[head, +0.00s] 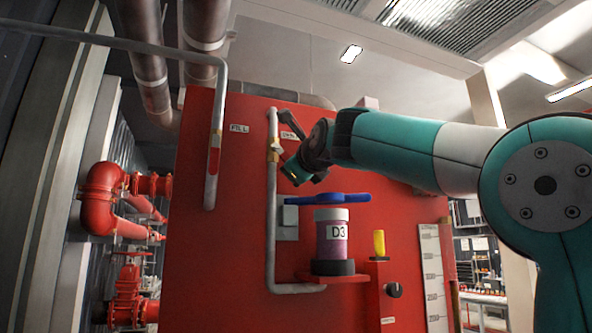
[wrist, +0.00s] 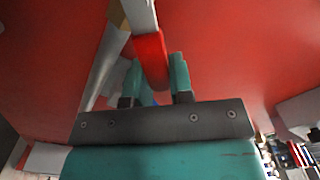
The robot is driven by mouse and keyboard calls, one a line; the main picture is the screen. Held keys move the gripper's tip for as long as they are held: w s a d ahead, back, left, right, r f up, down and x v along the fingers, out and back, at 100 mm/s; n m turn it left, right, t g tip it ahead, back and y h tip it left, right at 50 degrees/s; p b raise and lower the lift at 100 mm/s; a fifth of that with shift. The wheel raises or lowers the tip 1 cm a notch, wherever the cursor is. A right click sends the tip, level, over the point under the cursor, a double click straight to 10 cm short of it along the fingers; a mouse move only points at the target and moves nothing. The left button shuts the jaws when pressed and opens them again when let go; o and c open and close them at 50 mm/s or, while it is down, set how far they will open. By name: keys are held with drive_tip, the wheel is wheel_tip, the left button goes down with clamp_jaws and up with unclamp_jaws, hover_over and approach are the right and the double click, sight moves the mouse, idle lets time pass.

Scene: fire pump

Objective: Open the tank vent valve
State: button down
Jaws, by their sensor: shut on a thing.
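A grey vertical pipe (head: 271,215) runs up the red tank wall, with a brass valve (head: 273,150) near its top. The label (head: 288,134) beside it is partly hidden and too small to read surely. My gripper (head: 290,172) is close against the right side of this valve. In the wrist view, my gripper (wrist: 157,68) has its two teal fingers either side of a red lever handle (wrist: 150,58) and is shut on it. The handle continues upward into a pale grey bar. In the head view my gripper hides the handle.
A second pipe (head: 219,110) with a red-handled valve (head: 214,155) and a FILL label (head: 239,128) is to the left. Below my gripper are a blue handle (head: 322,198), a purple D3 canister (head: 332,245) and a yellow-topped part (head: 379,243). Red pipework (head: 100,195) stands far left.

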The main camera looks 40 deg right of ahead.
drive_tip(key=shift+a+f+m+b, duration=0.1)
drive_tip(key=shift+f+m+b, duration=0.2)
drive_tip(key=shift+b, duration=0.15)
drive_tip(key=shift+w+a+f+m+b, duration=0.1)
drive_tip(key=shift+a+m+b, duration=0.15)
drive_tip(key=shift+m+b, duration=0.2)
drive_tip(key=c, duration=1)
unclamp_jaws()
drive_tip(key=shift+d, duration=0.1)
drive_tip(key=shift+p, duration=0.3)
